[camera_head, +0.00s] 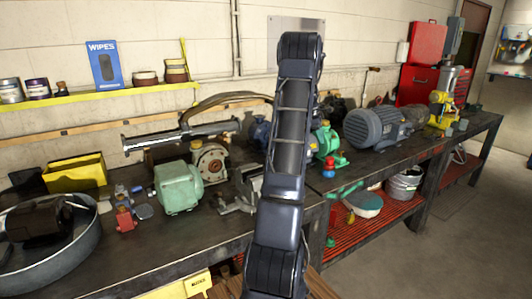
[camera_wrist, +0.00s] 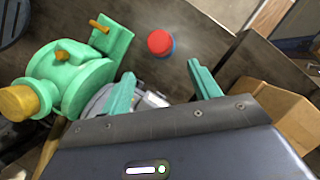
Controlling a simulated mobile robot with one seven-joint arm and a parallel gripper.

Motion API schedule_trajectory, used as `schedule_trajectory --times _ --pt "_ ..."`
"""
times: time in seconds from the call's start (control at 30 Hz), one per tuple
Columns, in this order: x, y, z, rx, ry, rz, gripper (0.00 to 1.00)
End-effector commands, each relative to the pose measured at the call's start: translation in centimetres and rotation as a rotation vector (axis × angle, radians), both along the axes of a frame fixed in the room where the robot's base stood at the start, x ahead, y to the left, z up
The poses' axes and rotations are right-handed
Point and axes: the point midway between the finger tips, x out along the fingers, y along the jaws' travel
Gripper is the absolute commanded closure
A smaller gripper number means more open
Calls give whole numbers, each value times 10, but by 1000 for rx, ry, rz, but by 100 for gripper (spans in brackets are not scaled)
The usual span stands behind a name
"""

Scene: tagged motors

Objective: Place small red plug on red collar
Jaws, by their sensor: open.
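A small round red piece (camera_wrist: 160,42) with a blue part under or around it stands on the dark bench top in the wrist view. It also shows in the head view (camera_head: 328,163), right of my arm. I cannot tell whether it is the red plug or the red collar. Another small red object (camera_head: 125,219) lies on the bench at the left; its identity is unclear. My gripper (camera_wrist: 161,68) is open, its two green fingers apart with nothing held between them. The red piece lies beyond the fingertips. My arm hides the gripper in the head view.
A green pump with orange caps (camera_wrist: 70,80) stands close to the left finger. A cardboard box (camera_wrist: 285,115) is at lower right. A grey motor (camera_head: 372,126), a pale green housing (camera_head: 180,190) and a round tray (camera_head: 80,255) occupy the bench. Bare bench surrounds the red piece.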

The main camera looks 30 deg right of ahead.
Motion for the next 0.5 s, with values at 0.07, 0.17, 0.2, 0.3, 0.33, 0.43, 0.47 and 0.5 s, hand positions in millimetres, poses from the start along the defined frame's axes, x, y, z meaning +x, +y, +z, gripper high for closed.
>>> schedule_trajectory --times 0.07,0.17,0.2,0.3,0.33,0.43,0.47,0.5 --pt "4 15 11 -9 -19 -6 38" --pt "11 48 30 -23 -61 -30 38" --pt "14 65 39 -28 -81 -43 38" --pt "17 108 61 -41 -136 -79 38" --pt "17 121 67 -43 -153 -90 38" --pt "16 163 86 -49 -209 -129 38" --pt "15 176 91 -50 -225 -139 38" --pt "13 192 98 -51 -247 -155 38"
